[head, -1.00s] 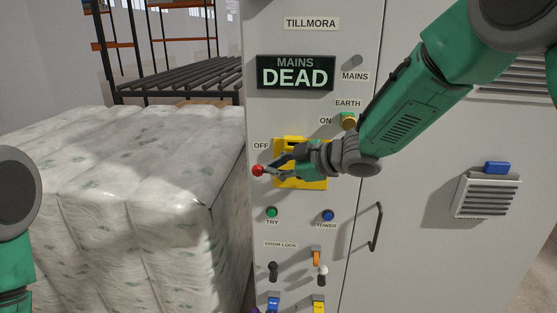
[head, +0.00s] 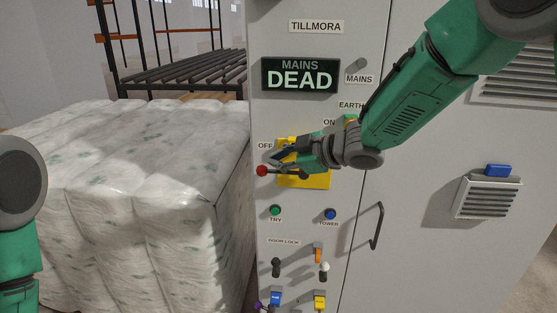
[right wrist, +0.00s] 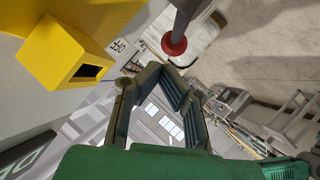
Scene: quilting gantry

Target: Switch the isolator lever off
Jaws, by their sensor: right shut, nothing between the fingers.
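The isolator lever's red knob (head: 262,170) sticks out to the left of its yellow plate (head: 318,181), just below the OFF label (head: 265,146). The lever's shaft is partly hidden by my gripper in the head view. In the right wrist view the red knob (right wrist: 174,44) hangs on its grey shaft beyond the fingertips, with a yellow housing (right wrist: 65,60) to the left. My right gripper (head: 273,160) is shut and empty, just above and beside the knob. It also shows in the right wrist view (right wrist: 166,74). My left gripper is out of view.
The display (head: 300,75) reads MAINS DEAD. Below the lever are a green TRY button (head: 275,210), a blue TOWER button (head: 330,214) and door lock toggles (head: 276,267). A door handle (head: 376,226) stands out at right. Wrapped bales (head: 130,190) crowd the cabinet's left side.

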